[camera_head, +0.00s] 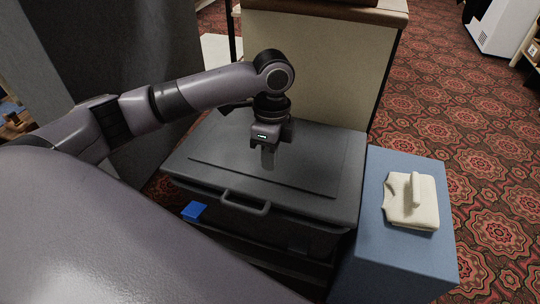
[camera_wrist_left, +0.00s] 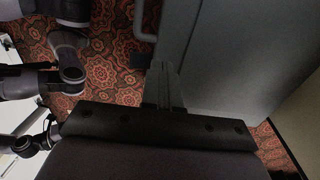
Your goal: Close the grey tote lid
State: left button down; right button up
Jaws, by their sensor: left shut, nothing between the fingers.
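The grey tote lid (camera_head: 315,182) lies about flat over the dark tote (camera_head: 290,236), with a bar handle (camera_head: 245,203) on its front edge. I cannot tell whether the lid meets the rim all the way round. My left gripper (camera_head: 268,160) points down over the middle of the lid, shut and empty, with its tips at or just above the surface. In the left wrist view the shut fingers (camera_wrist_left: 168,85) show beside the grey lid (camera_wrist_left: 235,60), and the handle (camera_wrist_left: 142,22) is at the top. My right gripper does not show.
A blue stand (camera_head: 405,255) with a cream-coloured object (camera_head: 411,200) on it is right of the tote. A beige counter (camera_head: 315,65) stands behind. A small blue item (camera_head: 194,211) is at the tote's front left. Patterned carpet (camera_head: 490,150) is open at the right.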

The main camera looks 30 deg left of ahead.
aim_at(268, 198)
pick_arm(q)
jog(key=f+b, duration=0.1)
jog(key=f, duration=0.4)
jog(key=s+f+b, duration=0.1)
jog(key=f, duration=0.2)
jog(key=shift+f+b, duration=0.35)
jog(key=shift+f, duration=0.65)
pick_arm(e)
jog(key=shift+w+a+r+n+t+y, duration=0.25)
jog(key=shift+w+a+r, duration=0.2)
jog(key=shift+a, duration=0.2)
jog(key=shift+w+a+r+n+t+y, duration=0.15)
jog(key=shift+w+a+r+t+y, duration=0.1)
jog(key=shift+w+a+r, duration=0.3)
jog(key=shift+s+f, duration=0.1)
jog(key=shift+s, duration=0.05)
